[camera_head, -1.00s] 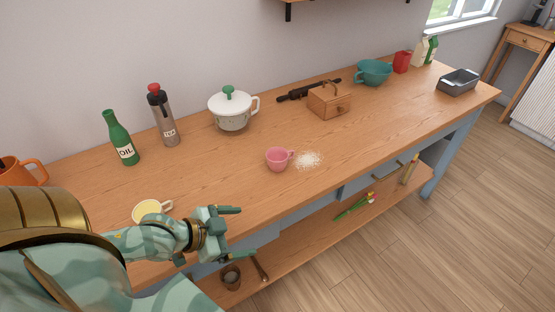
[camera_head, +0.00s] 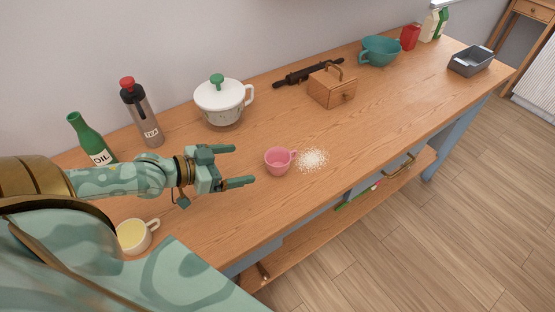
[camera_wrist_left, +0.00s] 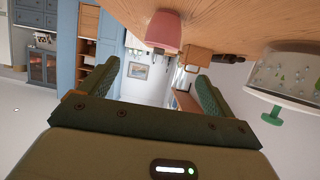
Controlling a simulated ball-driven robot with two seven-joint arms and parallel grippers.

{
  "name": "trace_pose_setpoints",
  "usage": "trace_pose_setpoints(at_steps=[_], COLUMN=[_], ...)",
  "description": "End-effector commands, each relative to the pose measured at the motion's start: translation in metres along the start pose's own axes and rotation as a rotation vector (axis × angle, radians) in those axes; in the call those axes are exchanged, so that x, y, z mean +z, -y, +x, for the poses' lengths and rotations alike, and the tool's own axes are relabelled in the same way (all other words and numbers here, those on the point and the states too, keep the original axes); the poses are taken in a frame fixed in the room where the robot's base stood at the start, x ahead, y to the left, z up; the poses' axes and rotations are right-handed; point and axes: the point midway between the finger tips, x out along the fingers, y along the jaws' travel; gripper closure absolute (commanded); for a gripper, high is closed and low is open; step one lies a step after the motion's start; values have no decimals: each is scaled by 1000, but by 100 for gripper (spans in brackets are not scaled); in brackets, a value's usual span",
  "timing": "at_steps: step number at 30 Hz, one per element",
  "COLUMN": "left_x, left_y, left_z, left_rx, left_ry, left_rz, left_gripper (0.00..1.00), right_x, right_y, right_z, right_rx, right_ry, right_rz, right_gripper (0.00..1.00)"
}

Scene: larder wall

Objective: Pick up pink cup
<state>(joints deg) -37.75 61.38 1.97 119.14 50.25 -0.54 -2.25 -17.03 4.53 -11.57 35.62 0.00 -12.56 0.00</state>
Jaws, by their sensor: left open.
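The pink cup (camera_head: 278,162) stands upright on the wooden counter, its handle pointing right towards a patch of white grains. My left gripper (camera_head: 243,166) is open and empty, just left of the cup, with its fingers pointing towards it. A gap remains between fingertips and cup. In the left wrist view the pink cup (camera_wrist_left: 164,31) appears upside down at the top, ahead of the open fingers (camera_wrist_left: 152,88). My right gripper is not in view.
A white lidded pot (camera_head: 222,103), flask (camera_head: 143,115) and green oil bottle (camera_head: 92,140) stand behind my arm. A yellow-filled cup (camera_head: 134,237) is near the front left. White grains (camera_head: 313,160) lie right of the pink cup. A wooden box (camera_head: 332,88) stands farther back.

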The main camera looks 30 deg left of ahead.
Motion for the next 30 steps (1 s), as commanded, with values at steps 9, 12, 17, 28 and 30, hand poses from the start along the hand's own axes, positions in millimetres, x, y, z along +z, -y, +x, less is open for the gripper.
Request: trace_pose_setpoints(at_steps=[9, 12, 17, 28, 30], left_x=[2, 2, 2, 5, 5], left_y=[0, 0, 1, 4, 4], left_z=[67, 79, 90, 137, 138], left_rx=[-1, -1, 0, -1, -1], left_ry=[-4, -2, -1, 0, 2], left_rz=[-2, -1, -1, 1, 2], left_gripper=[11, 11, 11, 11, 11], right_x=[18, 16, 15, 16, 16], right_y=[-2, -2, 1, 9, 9], right_z=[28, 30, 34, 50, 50], right_rx=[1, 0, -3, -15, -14], right_ry=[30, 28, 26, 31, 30], right_rz=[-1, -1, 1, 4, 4], right_gripper=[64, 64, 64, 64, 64])
